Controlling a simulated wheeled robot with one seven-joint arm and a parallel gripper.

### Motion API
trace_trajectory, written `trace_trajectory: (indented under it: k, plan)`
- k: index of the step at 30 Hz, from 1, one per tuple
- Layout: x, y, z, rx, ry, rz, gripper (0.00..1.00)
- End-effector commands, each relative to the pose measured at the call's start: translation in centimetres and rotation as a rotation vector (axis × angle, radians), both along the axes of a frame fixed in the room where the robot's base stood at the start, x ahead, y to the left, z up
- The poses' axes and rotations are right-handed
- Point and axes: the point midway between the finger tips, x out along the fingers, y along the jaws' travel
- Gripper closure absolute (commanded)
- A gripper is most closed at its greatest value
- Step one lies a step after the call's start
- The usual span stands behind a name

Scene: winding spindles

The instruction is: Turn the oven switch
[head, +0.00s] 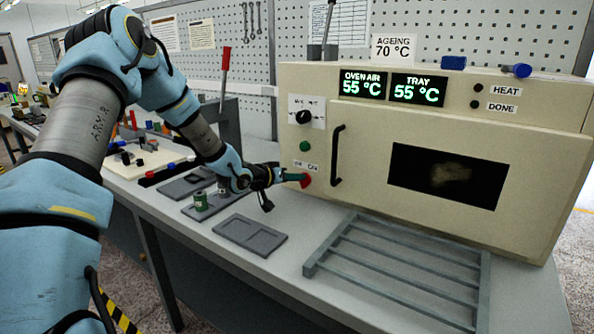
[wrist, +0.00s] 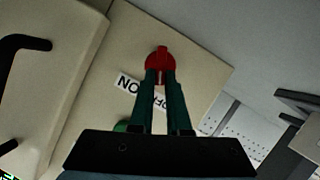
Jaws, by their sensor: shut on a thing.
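The oven (head: 450,130) is a cream box at the back right of the bench. Its switch (head: 305,181) is a red knob low on the front left panel, below a label; in the wrist view the red knob (wrist: 161,62) has ON and OFF beside it. My gripper (head: 291,177) reaches it from the left. In the wrist view its two green fingers (wrist: 160,85) are closed on the red switch's raised grip. The fingers partly cover the label. The displays (head: 390,88) read 55 °C for oven air and tray.
A black dial (head: 304,117) and a green button (head: 305,146) sit above the switch, with the black door handle (head: 336,155) close on the right. A slatted rack (head: 400,262), a grey tray (head: 251,235) and a green spool (head: 201,201) are on the bench.

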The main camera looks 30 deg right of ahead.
Motion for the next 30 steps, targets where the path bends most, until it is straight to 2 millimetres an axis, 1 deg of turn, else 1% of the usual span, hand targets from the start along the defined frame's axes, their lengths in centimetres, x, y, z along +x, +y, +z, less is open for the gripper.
trace_trajectory:
  k: [3,11,28,29,30]
  plan:
    - [0.19,0.16,0.13,-0.035,0.064,0.002,1.00]
    - [0.31,0.17,-0.08,-0.081,0.145,0.001,1.00]
    - [0.32,0.19,-0.30,-0.093,0.168,0.001,1.00]
    - [0.32,0.19,-0.30,-0.093,0.168,0.001,0.82]
    - [0.32,0.19,-0.30,-0.093,0.168,0.002,0.77]
